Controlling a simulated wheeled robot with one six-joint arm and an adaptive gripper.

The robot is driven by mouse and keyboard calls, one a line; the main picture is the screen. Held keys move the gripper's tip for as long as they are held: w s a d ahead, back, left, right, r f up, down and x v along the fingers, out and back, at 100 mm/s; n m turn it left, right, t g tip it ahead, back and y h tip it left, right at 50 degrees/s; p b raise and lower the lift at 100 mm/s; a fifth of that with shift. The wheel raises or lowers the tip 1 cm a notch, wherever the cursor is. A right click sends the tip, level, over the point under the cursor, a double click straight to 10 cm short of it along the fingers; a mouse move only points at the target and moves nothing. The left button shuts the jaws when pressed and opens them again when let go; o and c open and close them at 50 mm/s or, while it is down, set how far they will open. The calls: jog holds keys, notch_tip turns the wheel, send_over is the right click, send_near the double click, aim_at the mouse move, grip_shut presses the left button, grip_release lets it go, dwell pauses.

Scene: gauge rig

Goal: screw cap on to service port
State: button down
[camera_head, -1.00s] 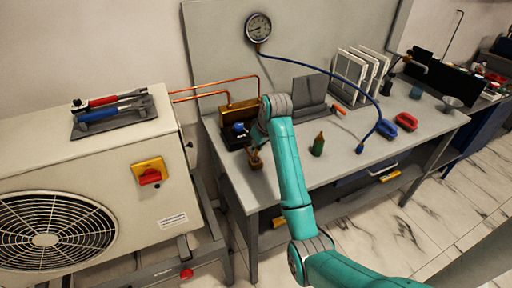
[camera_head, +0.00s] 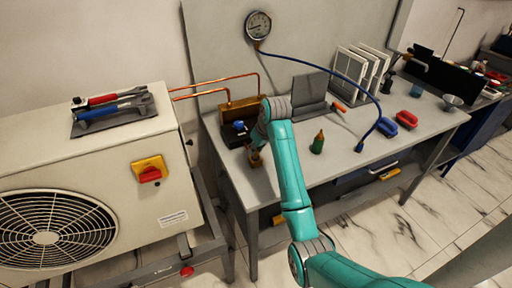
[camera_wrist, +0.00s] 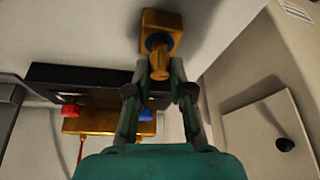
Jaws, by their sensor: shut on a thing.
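The brass-coloured cap (camera_wrist: 159,66) is between my fingertips in the wrist view. My gripper (camera_wrist: 160,74) is shut on it. Just beyond the cap is a brass block with the service port (camera_wrist: 162,20), with a blue ring (camera_wrist: 158,41) at the cap's far end. The cap lines up with the port, but I cannot tell whether the threads are engaged. In the head view my gripper (camera_head: 255,149) is over the left front of the bench, partly hidden by my wrist.
A brass manifold (camera_wrist: 95,126) with red and blue knobs stands close beside my gripper, with copper pipes (camera_head: 222,82) behind. A green bottle (camera_head: 318,143) stands to the right. The outdoor unit (camera_head: 90,150) is left.

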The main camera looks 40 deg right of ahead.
jog(key=shift+f, duration=0.45)
dwell(0.9)
dwell(0.3)
jog(key=m+h, duration=0.1)
jog(key=m, duration=0.2)
jog(key=shift+m+g+h, duration=0.3)
jog(key=shift+m+h, duration=0.3)
jog(key=shift+m, duration=0.6)
jog(key=shift+m+h, duration=0.4)
jog(key=shift+m, duration=0.8)
jog(key=shift+s+d+m+g+h, duration=0.15)
jog(key=shift+m+g+h, duration=0.35)
jog(key=shift+m, duration=0.9)
